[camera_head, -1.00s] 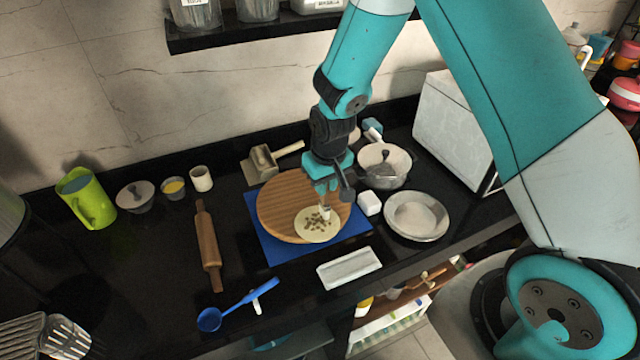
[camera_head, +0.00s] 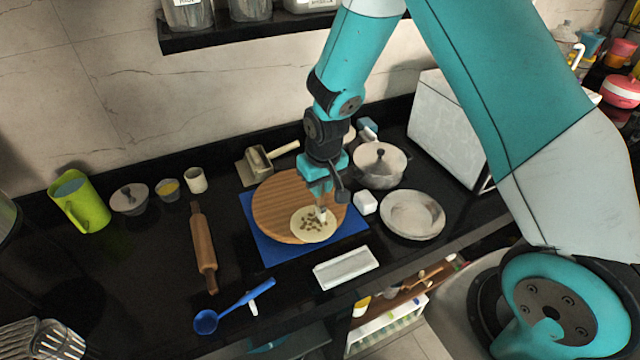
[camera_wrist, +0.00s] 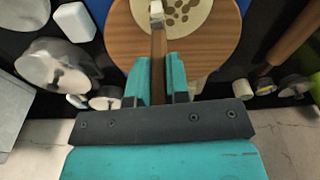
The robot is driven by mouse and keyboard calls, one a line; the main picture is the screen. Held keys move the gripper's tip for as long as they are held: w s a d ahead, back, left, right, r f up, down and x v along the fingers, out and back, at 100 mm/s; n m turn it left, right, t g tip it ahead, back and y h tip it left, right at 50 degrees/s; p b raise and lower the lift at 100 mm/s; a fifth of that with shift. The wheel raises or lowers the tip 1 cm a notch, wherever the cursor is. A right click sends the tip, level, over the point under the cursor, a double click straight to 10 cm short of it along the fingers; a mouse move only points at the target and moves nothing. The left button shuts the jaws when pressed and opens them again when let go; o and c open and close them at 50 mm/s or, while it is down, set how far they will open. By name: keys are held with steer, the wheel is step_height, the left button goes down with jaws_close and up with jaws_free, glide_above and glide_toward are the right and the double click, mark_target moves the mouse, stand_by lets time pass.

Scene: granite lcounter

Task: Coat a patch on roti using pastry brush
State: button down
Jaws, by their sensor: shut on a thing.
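The roti (camera_head: 307,231) is a pale round flatbread with several brown spots, lying near the front edge of a round wooden board (camera_head: 272,205). My gripper (camera_head: 320,190) is above the board, shut on the pastry brush (camera_head: 321,214), which points down to the roti's right side. In the wrist view my gripper's teal fingers (camera_wrist: 160,80) hold the brush's brown handle (camera_wrist: 158,48). The brush's pale head (camera_wrist: 156,9) is over or on the edge of the roti (camera_wrist: 184,8); I cannot tell whether it touches. The board (camera_wrist: 215,40) also shows there.
A blue mat (camera_head: 262,240) lies under the board. A rolling pin (camera_head: 203,250) and blue ladle (camera_head: 232,306) lie left. A lidded pot (camera_head: 380,168), white block (camera_head: 364,203) and pale plate (camera_head: 412,222) stand right. A white tray (camera_head: 346,268) lies in front.

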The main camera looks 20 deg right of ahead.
steer(key=shift+f+b, duration=0.35)
steer(key=shift+f, duration=0.1)
stand_by(0.4)
steer(key=a, duration=0.3)
steer(key=shift+a, duration=0.4)
steer(key=shift+d, duration=1.9)
steer(key=shift+a, duration=0.1)
steer(key=shift+a, duration=1.8)
